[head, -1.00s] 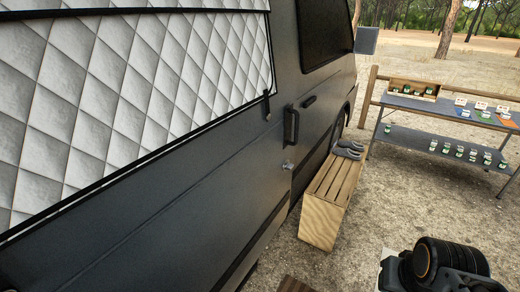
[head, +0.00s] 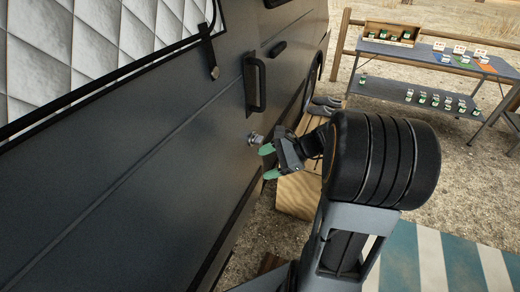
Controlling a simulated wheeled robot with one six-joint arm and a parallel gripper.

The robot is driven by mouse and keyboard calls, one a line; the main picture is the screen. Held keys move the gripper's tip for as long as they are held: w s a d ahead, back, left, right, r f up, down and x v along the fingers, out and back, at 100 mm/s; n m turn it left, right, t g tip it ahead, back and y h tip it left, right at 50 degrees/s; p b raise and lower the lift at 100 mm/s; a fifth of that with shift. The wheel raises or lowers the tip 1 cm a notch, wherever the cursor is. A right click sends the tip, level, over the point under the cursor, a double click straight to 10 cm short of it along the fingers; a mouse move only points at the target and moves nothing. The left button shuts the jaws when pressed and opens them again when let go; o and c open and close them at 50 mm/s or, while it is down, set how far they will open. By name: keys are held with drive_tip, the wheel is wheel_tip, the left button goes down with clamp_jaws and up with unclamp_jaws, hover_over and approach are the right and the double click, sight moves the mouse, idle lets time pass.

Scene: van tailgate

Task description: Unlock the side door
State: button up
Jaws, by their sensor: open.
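The dark grey side door (head: 130,165) of the van fills the left of the head view and looks closed. A black vertical handle (head: 255,84) is mounted on it. Below the handle a small silver lock (head: 254,139) sticks out from the panel. My gripper (head: 268,162) is open, with green fingertips pointing left toward the door. It appears just right of and slightly below the lock, and nothing shows between its fingers. I cannot tell whether a fingertip touches the lock.
A wooden slatted crate (head: 298,194) with grey shoes (head: 325,104) on top stands beside the van, partly behind my arm. A metal table (head: 440,66) with jars and cards stands at the back right. A striped mat (head: 440,262) lies at the lower right. Sandy ground is between them.

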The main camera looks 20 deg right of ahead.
sight(262, 140)
drive_tip(key=w+d+f+m+t+y+b, duration=0.1)
drive_tip(key=w+d+f+m+t+b, duration=0.25)
drive_tip(key=d+m+t, duration=0.7)
drive_tip(key=shift+n+g, duration=0.65)
drive_tip(key=shift+g, duration=0.2)
drive_tip(key=x, duration=0.4)
drive_tip(key=w+d+x, duration=0.1)
drive_tip(key=x, duration=0.7)
drive_tip(key=shift+w+a, duration=0.1)
drive_tip(key=shift+w, duration=0.35)
